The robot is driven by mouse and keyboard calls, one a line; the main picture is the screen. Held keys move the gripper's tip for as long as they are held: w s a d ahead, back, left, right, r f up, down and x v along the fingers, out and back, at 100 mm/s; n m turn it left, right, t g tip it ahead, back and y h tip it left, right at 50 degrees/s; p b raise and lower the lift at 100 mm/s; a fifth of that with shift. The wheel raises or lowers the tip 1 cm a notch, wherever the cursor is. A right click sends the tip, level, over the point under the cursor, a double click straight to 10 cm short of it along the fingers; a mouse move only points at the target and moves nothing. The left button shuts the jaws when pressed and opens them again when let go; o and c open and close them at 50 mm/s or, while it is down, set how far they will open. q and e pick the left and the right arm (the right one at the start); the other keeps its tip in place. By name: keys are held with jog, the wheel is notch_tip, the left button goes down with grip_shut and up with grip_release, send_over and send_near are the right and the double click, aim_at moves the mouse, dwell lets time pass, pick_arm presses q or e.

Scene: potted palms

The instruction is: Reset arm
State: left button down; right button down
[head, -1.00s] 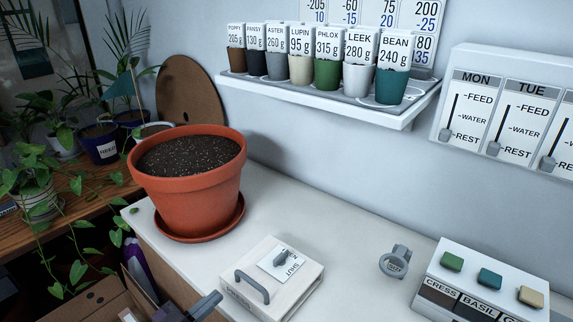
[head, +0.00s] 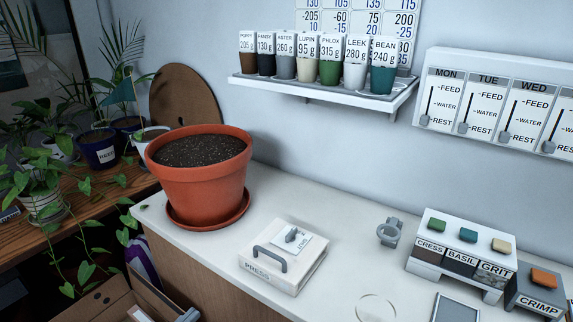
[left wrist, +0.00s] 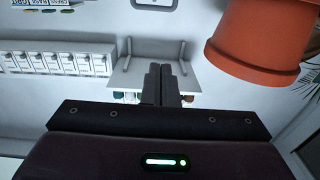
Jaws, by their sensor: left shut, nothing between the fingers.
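My left gripper shows in the left wrist view (left wrist: 164,82), its two dark fingers together with nothing between them. In the head view only a small grey tip of it (head: 188,315) shows at the bottom edge, left of the white cabinet top, below the terracotta pot. The rest of my left arm is out of that view. My right gripper is in neither view. The wrist picture looks upside down, with the pot (left wrist: 258,40) at upper right and the cup shelf (left wrist: 150,68) beyond the fingers.
A soil-filled terracotta pot (head: 203,185) stands on the white counter (head: 335,215). A white press box (head: 283,270), a grey ring holder (head: 390,233) and a seed dispenser (head: 462,258) stand to its right. An open carton (head: 105,303) is at lower left. Labelled cups line the wall shelf (head: 330,99).

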pick_arm(q)
jog(key=s+a+f+n+g+y, duration=0.1)
jog(key=s+a+f+g+y, duration=0.15)
jog(key=f, duration=0.75)
jog(key=s+a+f+n+g+y, duration=0.1)
jog(key=s+a+f+n+y, duration=0.15)
jog(key=f, duration=0.85)
jog(key=s+a+f+n+g+y, duration=0.1)
jog(key=s+a+f+g+y, duration=0.15)
jog(key=f, duration=0.75)
jog(key=s+d+f+g+y, duration=0.1)
jog(key=s+f+g, duration=0.3)
jog(key=s+f, duration=0.6)
jog(key=s+d+f+g+y, duration=0.1)
jog(key=s+d+f+g, duration=0.3)
jog(key=s+f, duration=0.6)
jog(key=s, duration=0.8)
jog(key=shift+d, duration=0.35)
jog(key=shift+w+m, duration=0.15)
jog(key=shift+m, duration=0.1)
